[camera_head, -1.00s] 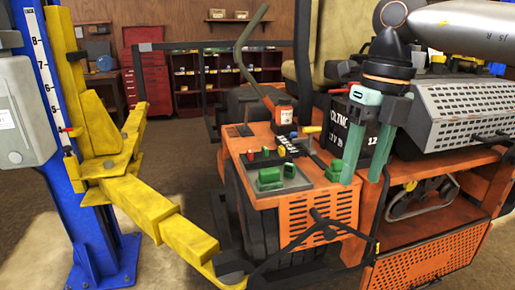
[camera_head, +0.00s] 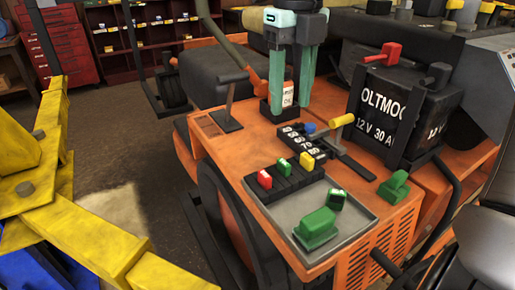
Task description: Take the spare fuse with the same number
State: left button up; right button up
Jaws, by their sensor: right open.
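A black fuse strip (camera_head: 285,178) on the orange mower deck holds a red fuse (camera_head: 264,180), a green fuse (camera_head: 284,167) and a yellow fuse (camera_head: 307,162) with pale labels. Their numbers are too small to read. In front, a grey tray (camera_head: 352,236) holds a small green fuse-like piece (camera_head: 336,199) with a pale label and a larger green block (camera_head: 316,228). My left gripper is not in view.
A black battery (camera_head: 385,112) with red and black terminals stands right of the strip. A lever with a yellow grip (camera_head: 342,120) rises behind the strip. Another green piece (camera_head: 394,186) sits right of the tray. Yellow lift arms (camera_head: 85,235) stand at the left.

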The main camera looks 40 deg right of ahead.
send_over(284, 161)
notch_tip(284, 161, down, 7)
jog(key=shift+r+b, duration=0.2)
jog(key=shift+b, duration=0.1)
jog(key=shift+f, duration=2.9)
grip_shut()
